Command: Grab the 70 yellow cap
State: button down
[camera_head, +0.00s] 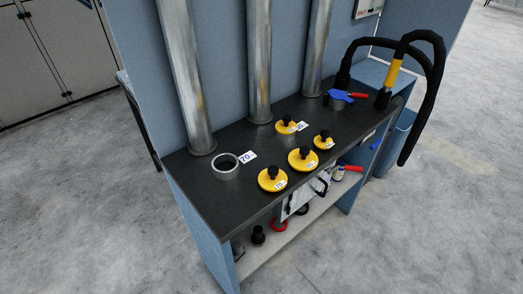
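Several yellow caps with black knobs are on the dark bench top (215,205). One is at the front left (265,183), one is right of it (296,163), a smaller one is further right (318,144), and one is at the back (281,128). The caps carry small white labels whose numbers are too small to read surely. A white card that appears to read 70 (247,157) lies beside an open grey ring (226,174) left of the caps. Another card (302,126) lies by the back cap. My gripper is not in view.
Metal pipes (182,80) rise from the back of the bench. A black hose with a yellow band (394,73) arches at the right end, near a blue and red tool (342,96). A shelf below (262,253) holds small items. The floor (420,220) in front is clear.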

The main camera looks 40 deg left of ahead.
aim_at(272, 179)
jog(key=i+l+u, duration=0.15)
jog(key=u, duration=0.3)
jog(key=i+l+u, duration=0.25)
jog(key=u, duration=1.65)
